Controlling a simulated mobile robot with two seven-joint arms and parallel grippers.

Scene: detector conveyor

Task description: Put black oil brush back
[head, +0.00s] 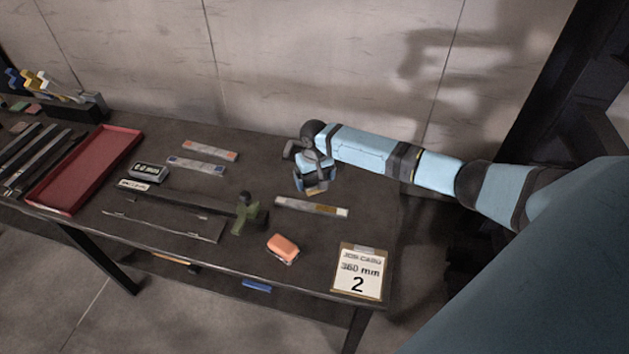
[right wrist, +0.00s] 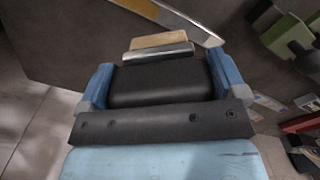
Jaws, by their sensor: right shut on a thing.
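My right gripper (head: 317,183) is above the right part of the dark workbench (head: 380,205). In the right wrist view its blue fingers (right wrist: 155,82) are shut on the black oil brush. The brush's silver band and tan bristle end (right wrist: 158,45) stick out past the fingers, and the tan end also shows under the gripper in the head view (head: 318,191). The fingers hide much of the brush. I cannot tell whether its tip touches the bench. My left gripper is not in view.
A label strip (head: 312,207), orange block (head: 283,247) and job card (head: 360,271) lie near the gripper. A green clamp (head: 250,213) sits on a dark bar. A red tray (head: 80,172) and a holder with coloured handles (head: 92,103) are at left.

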